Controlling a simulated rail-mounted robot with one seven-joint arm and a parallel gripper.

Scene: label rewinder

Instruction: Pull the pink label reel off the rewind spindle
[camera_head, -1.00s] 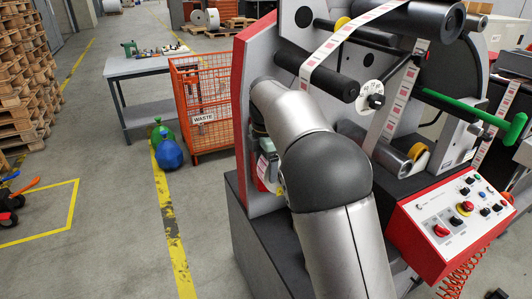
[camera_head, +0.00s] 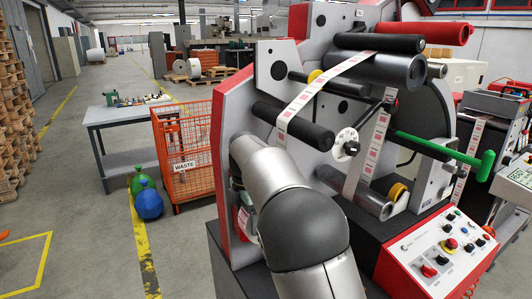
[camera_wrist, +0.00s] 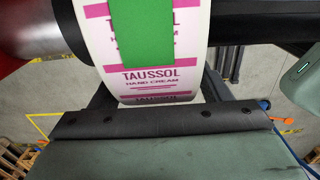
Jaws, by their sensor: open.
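The pink label reel (camera_wrist: 150,80) fills the upper middle of the wrist view. It is white with pink print reading "TAUSSOL HAND CREAM". A flat green strip (camera_wrist: 140,35) covers part of its face. A grey cylinder (camera_wrist: 35,30) stands close to its left. My gripper (camera_wrist: 160,122) shows as a dark plate with holes along a grey-green body, below the reel in the picture. It is open and the reel looks free of it; its fingertips are not clearly visible. In the head view my arm hides the reel and rewind spindle.
The rewinder carries dark rollers (camera_head: 292,126), a green handle (camera_head: 445,150) and a red-edged control panel (camera_head: 440,250). The left aisle is clear.

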